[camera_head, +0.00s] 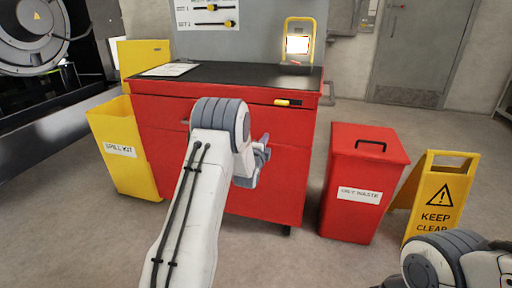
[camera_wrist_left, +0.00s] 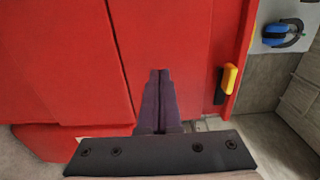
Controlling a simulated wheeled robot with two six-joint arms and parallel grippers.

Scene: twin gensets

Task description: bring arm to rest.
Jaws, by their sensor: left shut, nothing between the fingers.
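My left arm reaches forward in the head view, in front of the red cabinet (camera_head: 275,190). My left gripper (camera_head: 263,150) is partly hidden behind its own wrist, by the cabinet's front. In the left wrist view, the two dark fingers of the left gripper (camera_wrist_left: 159,74) lie together, shut and empty, over the red surface (camera_wrist_left: 60,60). I cannot tell whether they touch it. Part of my right arm shows at the lower right of the head view; its gripper is not clearly visible.
A yellow spill kit bin (camera_head: 122,150) stands left of the cabinet. A red waste bin (camera_head: 362,180) and a yellow keep-clear sign (camera_head: 438,195) stand right. A lit lamp (camera_head: 297,45) is on the black top. A yellow-and-black handle (camera_wrist_left: 228,80) is right of the fingers.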

